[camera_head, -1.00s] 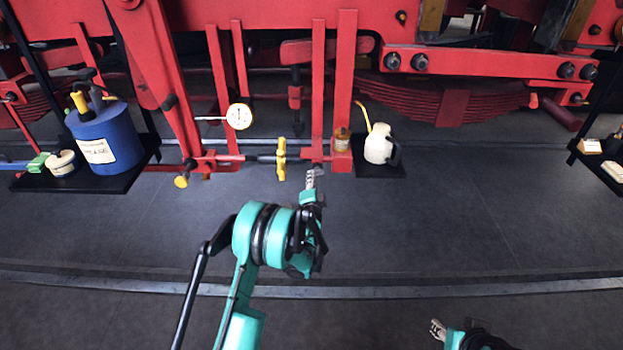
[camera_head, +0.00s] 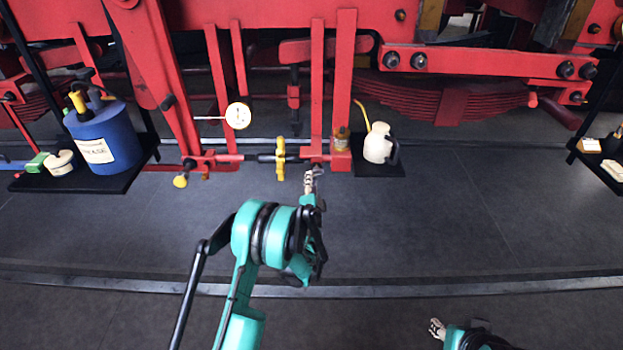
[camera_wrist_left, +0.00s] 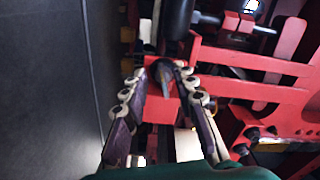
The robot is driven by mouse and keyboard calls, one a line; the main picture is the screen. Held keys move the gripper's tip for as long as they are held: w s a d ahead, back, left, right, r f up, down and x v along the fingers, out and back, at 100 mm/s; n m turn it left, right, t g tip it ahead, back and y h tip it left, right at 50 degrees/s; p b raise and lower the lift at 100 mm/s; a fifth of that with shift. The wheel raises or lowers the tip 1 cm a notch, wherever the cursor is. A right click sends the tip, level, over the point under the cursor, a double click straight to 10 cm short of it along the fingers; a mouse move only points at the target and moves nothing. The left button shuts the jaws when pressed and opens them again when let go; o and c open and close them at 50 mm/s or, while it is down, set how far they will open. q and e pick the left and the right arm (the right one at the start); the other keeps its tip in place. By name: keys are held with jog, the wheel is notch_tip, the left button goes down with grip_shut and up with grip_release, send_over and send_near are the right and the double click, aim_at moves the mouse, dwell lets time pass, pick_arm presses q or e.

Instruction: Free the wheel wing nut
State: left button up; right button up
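A yellow winged piece (camera_head: 280,158) stands upright on the horizontal rod under the red frame in the head view. A yellow knob (camera_head: 180,181) hangs at the rod's left end. I cannot tell for sure which is the wheel wing nut. My left gripper (camera_head: 309,181) is right of the yellow winged piece, just below the foot of a red upright. In the left wrist view, the left gripper (camera_wrist_left: 163,84) has its fingers apart, with a dark round-ended part (camera_wrist_left: 162,72) showing between or beyond the tips. My right gripper (camera_head: 437,328) is low at the right, too small to read.
A black shelf (camera_head: 105,181) at the left bears a blue can (camera_head: 104,138). A small shelf (camera_head: 378,171) near my left gripper bears a white oil can (camera_head: 377,143). A dial gauge (camera_head: 238,115) sits above the rod. The floor in front is clear.

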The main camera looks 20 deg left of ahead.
pick_arm(q)
jog(key=v, duration=0.5)
dwell(0.3)
